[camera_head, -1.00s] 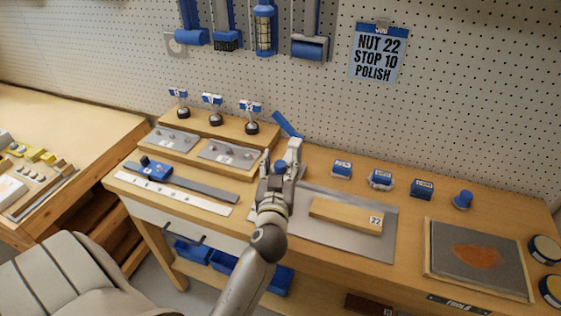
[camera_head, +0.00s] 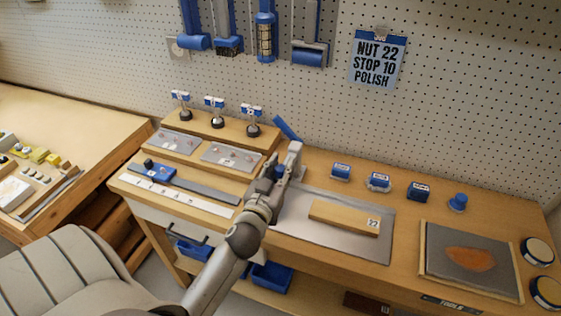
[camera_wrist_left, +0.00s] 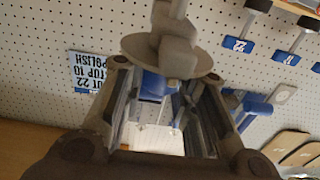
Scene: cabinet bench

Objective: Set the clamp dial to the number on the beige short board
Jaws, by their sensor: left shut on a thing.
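The beige short board (camera_head: 343,217) lies on a grey metal plate (camera_head: 380,248) on the bench, with a white "22" label (camera_head: 373,226) at its right end. The clamp, with a slanted blue handle (camera_head: 286,128), stands behind my left gripper (camera_head: 287,165). A small blue part, seemingly the clamp dial (camera_head: 279,172), shows at the fingers. In the left wrist view, the left gripper (camera_wrist_left: 165,110) has its fingers around this blue part (camera_wrist_left: 154,86), below a grey disc (camera_wrist_left: 172,58). The dial's number cannot be read, and my gripper hides much of the clamp. My right gripper is out of view.
A pegboard note (camera_head: 378,60) reads "NUT 22 STOP 10 POLISH". Blue-labelled blocks (camera_head: 378,181) stand right of the clamp. A white ruler strip (camera_head: 175,193) and stepped tray stand (camera_head: 225,155) are on the left. An abrasive panel (camera_head: 470,260) is on the right.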

